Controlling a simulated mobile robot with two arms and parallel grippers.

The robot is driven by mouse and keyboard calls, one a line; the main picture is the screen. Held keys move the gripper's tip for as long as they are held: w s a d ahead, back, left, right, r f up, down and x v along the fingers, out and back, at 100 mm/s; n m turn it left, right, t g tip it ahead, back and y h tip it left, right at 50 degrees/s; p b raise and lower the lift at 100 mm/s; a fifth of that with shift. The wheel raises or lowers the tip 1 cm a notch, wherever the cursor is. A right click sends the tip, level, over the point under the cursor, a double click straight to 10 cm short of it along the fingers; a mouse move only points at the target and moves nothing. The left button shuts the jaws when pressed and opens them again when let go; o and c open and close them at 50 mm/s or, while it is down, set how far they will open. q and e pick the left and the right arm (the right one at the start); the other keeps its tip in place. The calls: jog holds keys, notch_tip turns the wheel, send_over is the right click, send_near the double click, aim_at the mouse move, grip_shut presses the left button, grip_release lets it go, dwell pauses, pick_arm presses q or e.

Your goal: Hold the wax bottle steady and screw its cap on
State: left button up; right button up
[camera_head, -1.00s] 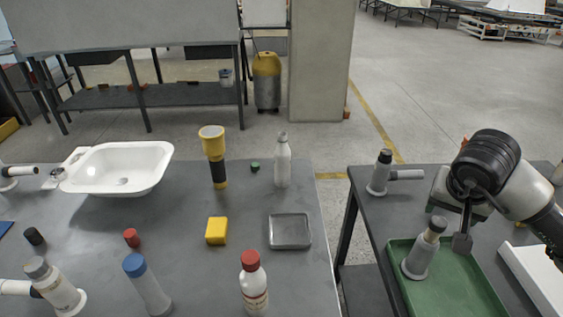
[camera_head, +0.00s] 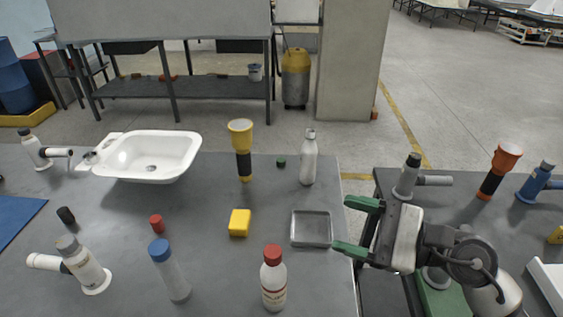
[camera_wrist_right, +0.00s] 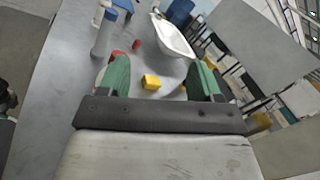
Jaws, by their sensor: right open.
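My right gripper (camera_head: 352,227) is open and empty above the gap between the two tables, its green fingers pointing left. Its fingers also show in the wrist view (camera_wrist_right: 160,82), with nothing held. I cannot tell which bottle is the wax one, as no label is readable. A pale, slim-necked bottle (camera_head: 308,160) stands upright at the back of the left table, with a loose green cap (camera_head: 281,162) beside it. A red-capped bottle (camera_head: 273,280) and a blue-capped bottle (camera_head: 171,272) are at the front. My left gripper is out of view.
A metal tray (camera_head: 312,229), yellow block (camera_head: 239,223), yellow-black flashlight (camera_head: 241,150) and white basin (camera_head: 150,157) occupy the left table. A bottle-like fixture (camera_head: 407,178) and red flashlight (camera_head: 499,172) stand on the right table. A gap separates the tables.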

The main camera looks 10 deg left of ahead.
jog(key=w+d+m+t+h, duration=0.2)
jog(key=d+m+t+h, duration=0.3)
jog(key=m+t, duration=0.75)
jog(key=w+d+m+t+h, duration=0.2)
jog(key=d+m+t+h, duration=0.25)
jog(key=m, duration=1.45)
jog(key=s+d+f+m+g+h, duration=0.2)
jog(key=d+f+m+g+h, duration=0.1)
jog(key=f+m+h, duration=0.3)
jog(key=s+d+f+m+g+h, duration=0.1)
jog(key=d+f+m+g+h, duration=0.25)
jog(key=f+m, duration=0.5)
jog(key=s+f+m+g+y, duration=0.1)
jog(key=s+f+m+g, duration=0.8)
jog(key=s+f, duration=0.55)
jog(key=s+f+g, duration=0.2)
jog(key=f, duration=1)
jog(key=s+f+g, duration=0.1)
jog(key=s+f, duration=0.2)
jog(key=f, duration=0.9)
jog(key=s+d+f+g, duration=0.1)
jog(key=s+d+f, duration=0.1)
jog(key=s+f, duration=1.2)
jog(key=shift+s+n+p, duration=0.3)
jog(key=shift+s+p, duration=0.05)
jog(key=shift+s, duration=0.2)
